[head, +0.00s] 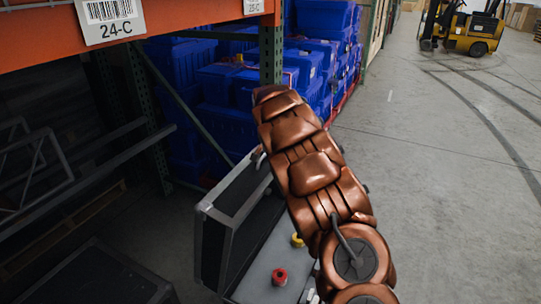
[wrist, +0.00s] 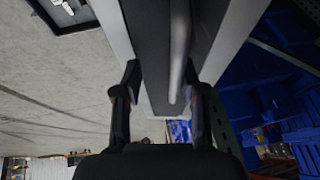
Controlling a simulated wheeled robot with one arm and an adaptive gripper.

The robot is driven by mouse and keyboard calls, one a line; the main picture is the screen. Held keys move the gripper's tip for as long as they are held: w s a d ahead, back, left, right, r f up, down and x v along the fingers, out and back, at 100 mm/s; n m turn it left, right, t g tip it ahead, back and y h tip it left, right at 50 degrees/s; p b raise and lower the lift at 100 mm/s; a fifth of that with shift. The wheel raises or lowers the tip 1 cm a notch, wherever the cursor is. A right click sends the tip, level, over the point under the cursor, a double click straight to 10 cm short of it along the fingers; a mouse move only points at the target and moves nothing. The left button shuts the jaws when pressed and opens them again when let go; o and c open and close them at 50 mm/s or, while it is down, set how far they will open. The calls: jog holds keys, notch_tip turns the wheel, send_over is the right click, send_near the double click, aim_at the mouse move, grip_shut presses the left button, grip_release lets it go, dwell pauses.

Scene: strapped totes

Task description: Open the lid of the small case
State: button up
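A black case (head: 210,243) with silver-grey edges stands below and left of my copper-coloured arm in the head view. In the wrist view a long dark panel with pale grey edges (wrist: 146,50) runs down between the fingers. A grey bar like a handle (wrist: 178,45) lies along it. My gripper (wrist: 163,90) has its two black fingers apart, on either side of the panel's near end. The bar is between them, with a gap visible on each side. In the head view my arm hides the gripper.
Blue totes (head: 225,95) are stacked behind the rack's green post (head: 270,55). A dark box (head: 90,275) is at lower left. Open floor (head: 440,180) lies right.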

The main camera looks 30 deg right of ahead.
jog(key=shift+r, duration=0.15)
jog(key=v, duration=1.1)
jog(key=shift+s+r, duration=0.2)
jog(key=shift+r, duration=0.15)
jog(key=shift+a, duration=0.1)
jog(key=s+a+n+g+y, duration=0.1)
jog(key=s+a+n+g, duration=0.15)
jog(key=s+a, duration=0.75)
jog(key=s+a+n+g+y, duration=0.1)
jog(key=s+a+n, duration=0.35)
jog(key=s, duration=1.05)
jog(key=s+a+f+n, duration=0.1)
jog(key=s+a+f, duration=0.1)
jog(key=s, duration=0.5)
jog(key=s+a+f+n+g, duration=0.1)
jog(key=s+a+f+n, duration=0.1)
jog(key=s+a, duration=0.3)
jog(key=s+a+f+n+g, duration=0.1)
jog(key=s+a+f+n, duration=0.1)
jog(key=s, duration=0.7)
jog(key=shift+s+a+f+y, duration=0.4)
jog(key=shift+a+f, duration=0.25)
jog(key=shift+a, duration=0.4)
